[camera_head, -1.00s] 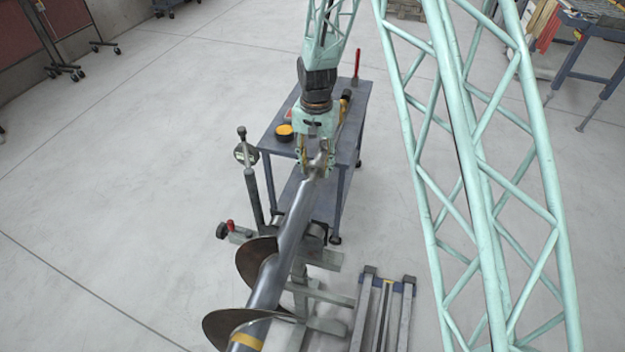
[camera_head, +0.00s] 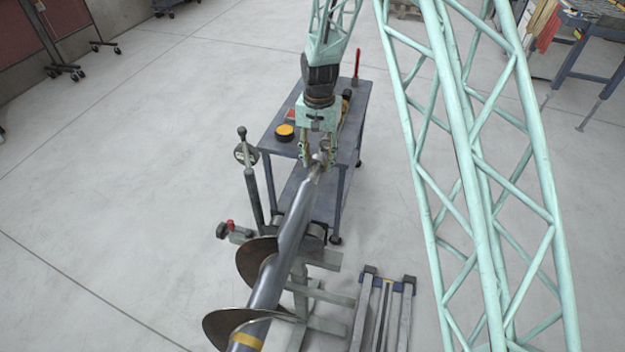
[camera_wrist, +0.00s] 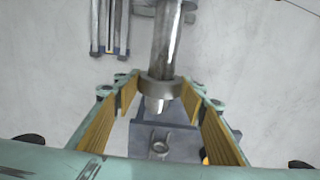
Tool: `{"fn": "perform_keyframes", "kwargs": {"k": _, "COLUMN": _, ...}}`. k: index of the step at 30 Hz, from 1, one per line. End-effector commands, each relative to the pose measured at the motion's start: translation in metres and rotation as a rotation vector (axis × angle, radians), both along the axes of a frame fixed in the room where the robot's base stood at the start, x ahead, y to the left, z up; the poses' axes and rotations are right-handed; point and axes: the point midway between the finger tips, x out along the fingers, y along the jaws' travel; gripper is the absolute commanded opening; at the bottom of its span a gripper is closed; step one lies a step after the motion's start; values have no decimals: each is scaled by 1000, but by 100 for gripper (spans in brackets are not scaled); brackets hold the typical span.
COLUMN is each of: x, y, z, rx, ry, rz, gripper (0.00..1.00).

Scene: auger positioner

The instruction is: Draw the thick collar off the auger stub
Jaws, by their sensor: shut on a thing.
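The thick grey collar (camera_wrist: 160,90) sits around the end of the bare auger stub (camera_wrist: 165,50) in the wrist view. In the head view my gripper (camera_head: 316,160) hangs at the far upper end of the auger (camera_head: 288,240). The collar is partly hidden there by the fingers.
A blue-grey trolley (camera_head: 352,130) stands behind the stub, with a yellow-topped round item (camera_head: 285,131) and a red upright tool (camera_head: 357,63) on it. A slatted stand (camera_head: 384,315) is at the lower right.

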Motion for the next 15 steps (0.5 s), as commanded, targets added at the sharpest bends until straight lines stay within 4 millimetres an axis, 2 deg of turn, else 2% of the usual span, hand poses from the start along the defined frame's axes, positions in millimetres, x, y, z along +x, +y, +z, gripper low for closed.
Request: {"fn": "perform_keyframes", "kwargs": {"k": 15, "x": 15, "y": -5, "z": 1, "rx": 0, "ry": -1, "rz": 0, "gripper": 27}}
